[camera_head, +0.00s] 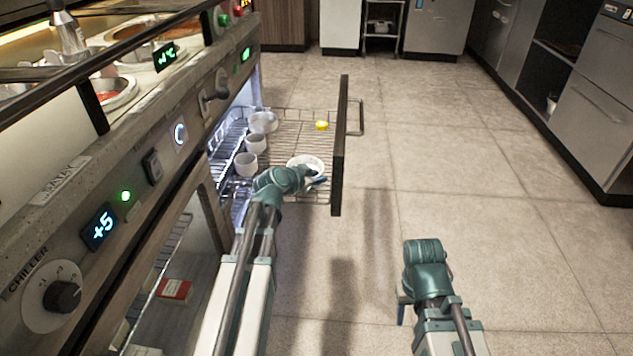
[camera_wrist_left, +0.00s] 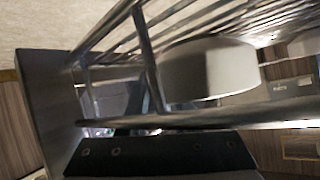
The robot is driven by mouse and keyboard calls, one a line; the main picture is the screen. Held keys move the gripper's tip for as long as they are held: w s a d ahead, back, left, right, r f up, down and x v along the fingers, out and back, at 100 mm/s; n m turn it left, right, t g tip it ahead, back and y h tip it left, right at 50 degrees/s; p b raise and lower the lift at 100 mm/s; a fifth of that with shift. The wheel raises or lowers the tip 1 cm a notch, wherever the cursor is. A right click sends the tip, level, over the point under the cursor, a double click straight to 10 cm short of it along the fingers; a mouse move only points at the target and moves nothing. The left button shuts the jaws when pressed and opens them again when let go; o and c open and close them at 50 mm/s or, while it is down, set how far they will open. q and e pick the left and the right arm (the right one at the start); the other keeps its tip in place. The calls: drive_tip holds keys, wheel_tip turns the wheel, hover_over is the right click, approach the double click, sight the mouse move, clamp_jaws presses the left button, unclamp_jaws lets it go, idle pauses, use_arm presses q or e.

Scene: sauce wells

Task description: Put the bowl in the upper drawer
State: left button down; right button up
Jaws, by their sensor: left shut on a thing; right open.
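The white bowl (camera_head: 305,161) is at the near side of the pulled-out upper wire drawer (camera_head: 290,130), by its dark front panel (camera_head: 341,140). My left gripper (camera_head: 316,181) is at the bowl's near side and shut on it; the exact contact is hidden. In the left wrist view the bowl (camera_wrist_left: 210,70) shows large behind a wire rail (camera_wrist_left: 220,120) of the drawer, and the fingertips are not clear. My right gripper (camera_head: 402,308) is open and empty above the floor, right of the drawer.
Several white cups, such as one (camera_head: 246,164), stand at the drawer's inner left side. A yellow round thing (camera_head: 322,126) lies near the front panel. The chiller counter (camera_head: 120,170) runs along the left. Floor (camera_head: 480,180) right of the drawer is clear.

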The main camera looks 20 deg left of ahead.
use_arm(q)
drive_tip(key=shift+f, duration=0.15)
drive_tip(key=c, duration=0.9)
unclamp_jaws()
drive_tip(key=shift+r, duration=0.4)
drive_tip(key=p+v, duration=0.6)
drive_tip(key=v, duration=0.6)
drive_tip(key=shift+f, duration=0.25)
drive_tip(key=shift+s+d, duration=0.1)
